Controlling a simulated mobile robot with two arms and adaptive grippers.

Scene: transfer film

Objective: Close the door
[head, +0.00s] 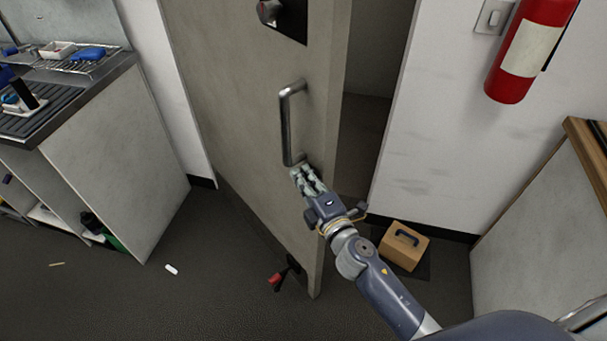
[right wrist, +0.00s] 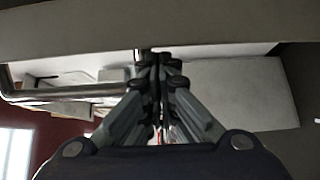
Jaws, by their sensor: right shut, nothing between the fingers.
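The door (head: 240,110) is grey and stands partly open, with a dark gap between its right edge and the white wall. A metal pull handle (head: 286,125) is fixed upright on its face. My right gripper (head: 296,172) is at the lower end of the handle, its fingers shut with nothing between them. In the right wrist view the shut fingers (right wrist: 157,85) point at the door face, and the handle (right wrist: 75,94) runs off to the left. I cannot tell whether the fingers touch the handle or the door. My left gripper is not in view.
A red-handled tool (head: 277,279) lies by the door's bottom. A fire extinguisher (head: 530,45) hangs on the right wall. A counter (head: 110,140) stands left; a white piece (head: 171,269) lies on open floor.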

